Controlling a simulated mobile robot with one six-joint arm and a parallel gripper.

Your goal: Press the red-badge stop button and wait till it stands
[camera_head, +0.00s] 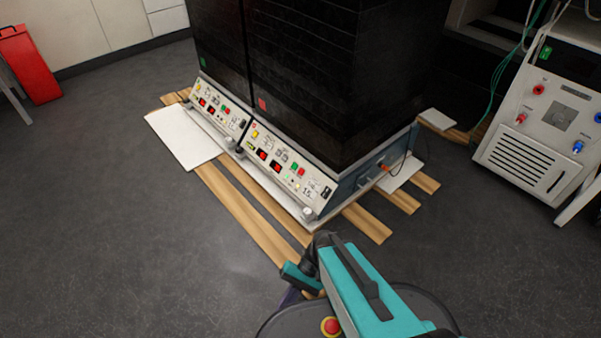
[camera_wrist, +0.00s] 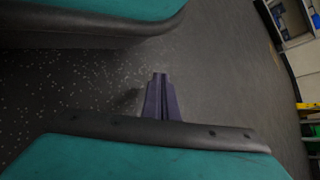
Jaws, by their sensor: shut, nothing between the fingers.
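The red badge (camera_head: 262,104) sits low on the right one of two tall black shaker cabinets, above its slanted control panel (camera_head: 277,163). That panel carries a green button (camera_head: 294,166) and a red button (camera_head: 301,171) side by side, with lit red displays to their left. Labels are too small to read. A single view cannot tell whether the shaker moves. My gripper (camera_wrist: 158,76) shows in the wrist view as two dark purple fingers, shut and empty, over bare floor. In the head view it is mostly hidden by my arm, in front of and below the panel, apart from the buttons.
The left cabinet has a green badge (camera_head: 201,89) and a similar panel (camera_head: 218,107). Wooden slats (camera_head: 245,209) lie on the floor around the cabinets. A white instrument unit (camera_head: 543,130) stands at right, a red case (camera_head: 30,65) at far left. The left floor is clear.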

